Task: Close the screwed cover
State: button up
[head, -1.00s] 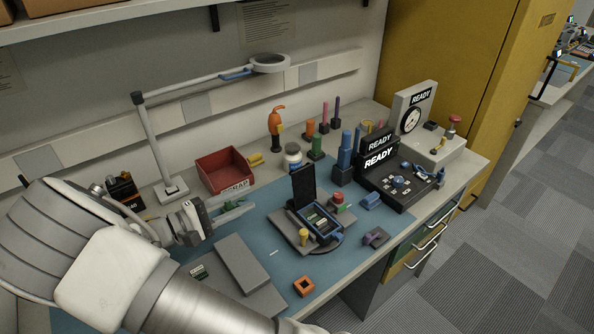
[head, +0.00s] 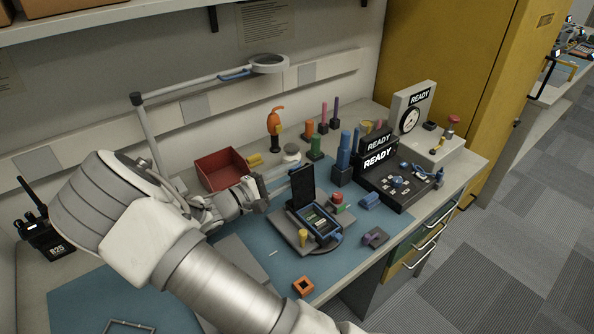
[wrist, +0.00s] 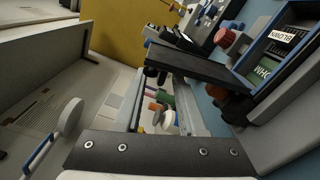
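The cover (head: 304,188) is a dark flat panel standing upright at the back left edge of the blue-edged radio housing (head: 333,236). The housing lies open in a grey fixture (head: 283,228), with labelled parts showing inside. In the wrist view the cover (wrist: 205,63) shows edge-on as a dark slab, with the open housing (wrist: 250,58) to its right. My gripper (head: 284,177) is open and empty, its fingers beside the cover's left, rear side. In the wrist view a gap shows between the fingers (wrist: 166,85). Whether a finger touches the cover, I cannot tell.
A red bin (head: 222,168) and a magnifier lamp (head: 145,140) stand behind my arm. A yellow knob (head: 303,237) and a red knob (head: 337,198) stand on the fixture. Blue and black tools and READY displays (head: 378,158) stand to the right. An orange block (head: 303,287) lies in front.

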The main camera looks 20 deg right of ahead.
jog(key=shift+x, duration=1.1)
grip_shut()
jog(key=shift+r, duration=0.15)
dwell(0.5)
